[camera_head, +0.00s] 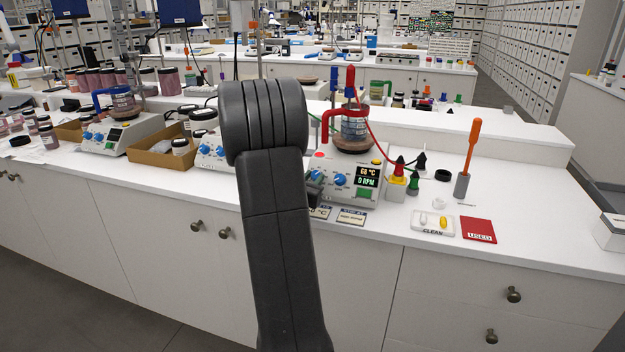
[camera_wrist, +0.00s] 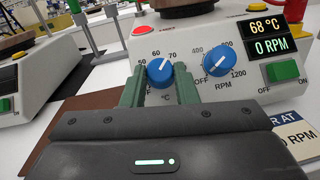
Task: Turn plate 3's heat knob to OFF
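The hot plate with the lit display (camera_head: 368,176) reads 68 °C and 0 RPM; I take it for plate 3, but I see no number on it. Its blue heat knob (camera_wrist: 159,72) is on the left of the panel in the wrist view, with its pointer up and slightly right, between 60 and 70. My gripper (camera_wrist: 160,80) has its two green fingers on either side of this knob, seemingly against it. The blue RPM knob (camera_wrist: 217,61) is just to the right.
A green switch (camera_wrist: 283,71) and a red button (camera_wrist: 143,30) are on the same panel. A flask (camera_head: 354,130) with a red clamp stands on the plate. Another hot plate (camera_wrist: 30,90) is at the left. A clean tray (camera_head: 433,222) and red card (camera_head: 478,230) lie at the right.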

